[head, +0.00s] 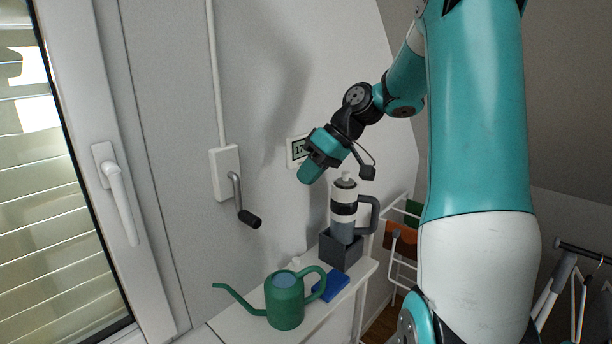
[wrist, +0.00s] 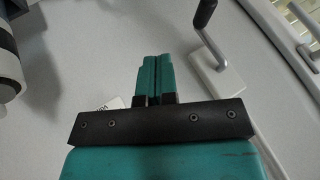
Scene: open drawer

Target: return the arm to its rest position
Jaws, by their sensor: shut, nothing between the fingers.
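My arm reaches in from the right in the head view, its teal links raised in front of the wall. My gripper (head: 309,173) hangs in the air above the white shelf, just left of and above the grey-and-black flask with a handle (head: 343,203). In the wrist view my gripper (wrist: 155,62) shows its two teal fingers side by side, shut with nothing between them. It touches nothing that I can see. A drawer is not visible in either view.
A green watering can (head: 285,302) and a blue block (head: 330,286) stand on the shelf (head: 318,314). The flask sits in a dark grey box (head: 340,251). A crank (head: 238,200) sticks out of the wall on the left, beside a window handle (head: 122,203). A drying rack (head: 403,240) stands behind.

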